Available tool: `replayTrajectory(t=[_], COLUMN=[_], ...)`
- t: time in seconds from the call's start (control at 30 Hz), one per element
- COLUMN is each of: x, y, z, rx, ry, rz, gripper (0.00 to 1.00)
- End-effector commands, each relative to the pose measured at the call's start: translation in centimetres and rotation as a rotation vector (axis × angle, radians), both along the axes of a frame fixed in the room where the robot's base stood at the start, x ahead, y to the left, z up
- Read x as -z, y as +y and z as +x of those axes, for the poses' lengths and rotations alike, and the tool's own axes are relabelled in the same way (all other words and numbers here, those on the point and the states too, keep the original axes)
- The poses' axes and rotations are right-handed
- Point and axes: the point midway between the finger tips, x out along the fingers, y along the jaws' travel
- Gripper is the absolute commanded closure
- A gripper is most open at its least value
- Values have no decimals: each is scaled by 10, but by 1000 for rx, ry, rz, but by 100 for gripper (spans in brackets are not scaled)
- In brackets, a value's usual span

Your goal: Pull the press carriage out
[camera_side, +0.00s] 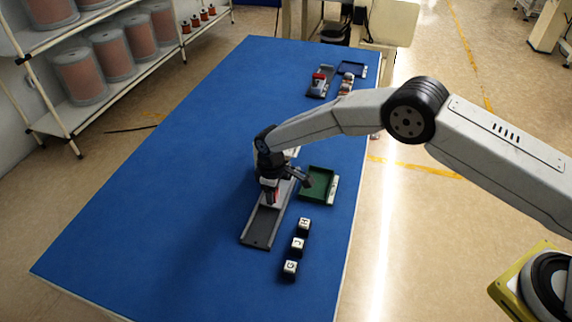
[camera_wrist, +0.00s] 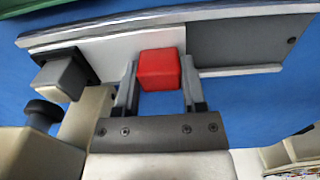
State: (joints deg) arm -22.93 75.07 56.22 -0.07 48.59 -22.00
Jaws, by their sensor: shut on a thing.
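The press track (camera_side: 262,225) is a long grey channel on the blue table, its near end bare and dark. In the wrist view its dark floor (camera_wrist: 235,38) runs to the right between pale metal edges. The pale press carriage (camera_wrist: 112,50) lies in the track and carries a red block (camera_wrist: 159,68), its handle. My gripper (camera_wrist: 159,82) has one finger on each side of the red block and is shut on it. In the side view my gripper (camera_side: 271,188) points down over the track and hides most of the carriage.
A green tray (camera_side: 333,190) stands right of the track. Three lettered cubes (camera_side: 298,244) lie in a row near its front. Another track (camera_side: 319,83) and a dark tray (camera_side: 352,69) sit at the far end. The table's left side is clear.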

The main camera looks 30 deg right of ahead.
Motion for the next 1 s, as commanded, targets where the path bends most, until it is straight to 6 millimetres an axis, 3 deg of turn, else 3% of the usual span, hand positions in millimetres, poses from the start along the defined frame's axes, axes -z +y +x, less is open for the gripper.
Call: replayTrajectory(t=[0.27,0.6,0.97,1.0], x=[0,0,0,0], y=[20,69,76,76], z=[-20,-69,-76,-76], rx=[-4,-4,0,0], ry=[4,3,6,7], rz=[-1,0,1,1], gripper=[100,100,100,44])
